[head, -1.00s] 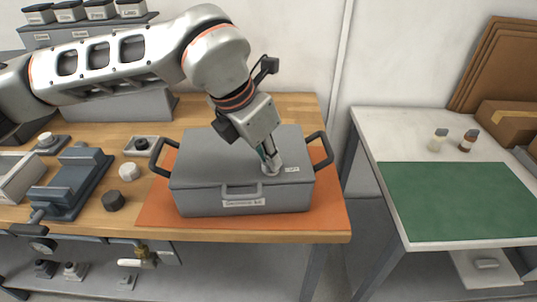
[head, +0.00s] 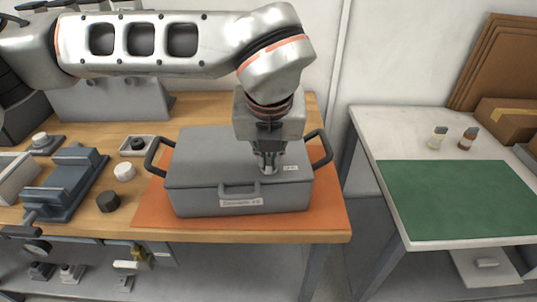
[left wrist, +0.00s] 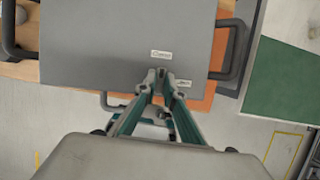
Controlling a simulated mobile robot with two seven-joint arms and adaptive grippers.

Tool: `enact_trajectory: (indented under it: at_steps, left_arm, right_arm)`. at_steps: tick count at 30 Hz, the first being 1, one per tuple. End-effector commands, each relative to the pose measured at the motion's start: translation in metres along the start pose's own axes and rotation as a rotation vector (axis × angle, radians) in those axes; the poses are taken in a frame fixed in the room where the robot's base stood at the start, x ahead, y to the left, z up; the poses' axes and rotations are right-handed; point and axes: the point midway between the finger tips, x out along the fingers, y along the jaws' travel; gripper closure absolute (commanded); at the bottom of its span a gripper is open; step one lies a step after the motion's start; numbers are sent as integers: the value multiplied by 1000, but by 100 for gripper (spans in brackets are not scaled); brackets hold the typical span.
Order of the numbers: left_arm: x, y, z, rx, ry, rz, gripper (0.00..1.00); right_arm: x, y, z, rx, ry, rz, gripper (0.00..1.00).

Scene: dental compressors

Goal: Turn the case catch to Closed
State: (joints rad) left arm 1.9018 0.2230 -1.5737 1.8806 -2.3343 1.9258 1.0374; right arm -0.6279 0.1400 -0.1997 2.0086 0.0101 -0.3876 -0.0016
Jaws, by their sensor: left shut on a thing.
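The grey case (head: 205,178) lies shut on an orange mat (head: 335,208) on the wooden bench. It has a dark handle at each end, a grey front handle and a front label. My left gripper (head: 268,170) points down at the right part of the lid, with its fingers shut on the case catch. The catch is mostly hidden between the fingertips. In the left wrist view the gripper (left wrist: 162,88) is over the lid (left wrist: 110,50), near two small white labels (left wrist: 161,54). Their words are too blurred to read surely. My right gripper is out of view.
A blue-grey fixture (head: 70,180), a white round knob (head: 125,171) and a dark one (head: 108,202) stand left of the case. A white table with a green mat (head: 460,198) and two small bottles (head: 467,139) stands right, beyond a gap.

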Motion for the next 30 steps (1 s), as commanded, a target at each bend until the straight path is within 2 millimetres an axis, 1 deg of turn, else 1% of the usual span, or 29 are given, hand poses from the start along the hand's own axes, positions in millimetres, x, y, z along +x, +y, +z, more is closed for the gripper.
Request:
enact_trajectory:
  at_steps: [9,23,24,25,30]
  left_arm:
    - [0,0,-1,-79,2,34,100]
    - [0,0,-1,-88,3,38,100]
    - [0,0,-1,-88,3,37,80]
    - [0,0,-1,-88,3,37,74]
    - [0,0,-1,-87,2,37,74]
  right_arm:
    - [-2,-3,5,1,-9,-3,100]
    - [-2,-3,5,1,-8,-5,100]
    - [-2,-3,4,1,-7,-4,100]
    - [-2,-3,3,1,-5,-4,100]
    - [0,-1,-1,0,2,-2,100]
